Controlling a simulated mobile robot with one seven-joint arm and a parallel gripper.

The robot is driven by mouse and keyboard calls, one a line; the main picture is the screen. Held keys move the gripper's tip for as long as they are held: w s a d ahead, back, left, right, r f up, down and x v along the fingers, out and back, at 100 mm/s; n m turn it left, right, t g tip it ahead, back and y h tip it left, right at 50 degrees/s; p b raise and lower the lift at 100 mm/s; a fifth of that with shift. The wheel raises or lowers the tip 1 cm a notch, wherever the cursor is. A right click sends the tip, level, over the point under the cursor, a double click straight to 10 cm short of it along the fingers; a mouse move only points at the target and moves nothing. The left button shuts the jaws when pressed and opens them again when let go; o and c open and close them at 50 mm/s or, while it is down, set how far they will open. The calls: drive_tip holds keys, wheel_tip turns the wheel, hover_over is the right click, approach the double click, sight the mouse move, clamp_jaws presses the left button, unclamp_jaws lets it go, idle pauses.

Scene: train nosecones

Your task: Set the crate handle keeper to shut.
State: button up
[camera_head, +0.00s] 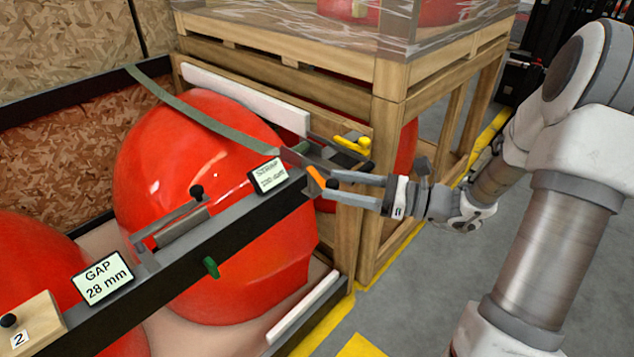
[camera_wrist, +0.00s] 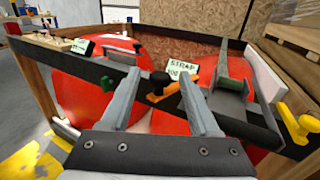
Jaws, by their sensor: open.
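An orange piece (camera_head: 316,177) sits on the dark crate rail (camera_head: 225,222) near its right end; no label names it as the keeper. In the wrist view the orange piece (camera_wrist: 160,97) shows beside a black knob (camera_wrist: 161,82). My gripper (camera_head: 329,185) is open at this rail end. In the wrist view its fingertips (camera_wrist: 160,76) lie on either side of the knob, with no clear contact on it. A yellow handle (camera_head: 355,142) is beyond the rail end, also at the right of the wrist view (camera_wrist: 298,124). Whether the keeper is open or shut cannot be told.
Large red nosecones (camera_head: 200,150) fill the crate. A strap (camera_head: 195,115) crosses one to a ratchet (camera_wrist: 229,85) near the gripper. A wooden crate stand (camera_head: 385,130) is close behind. Grey floor is right.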

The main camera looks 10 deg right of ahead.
sight(317, 180)
drive_tip(key=x, duration=0.5)
clamp_jaws()
idle(1.4)
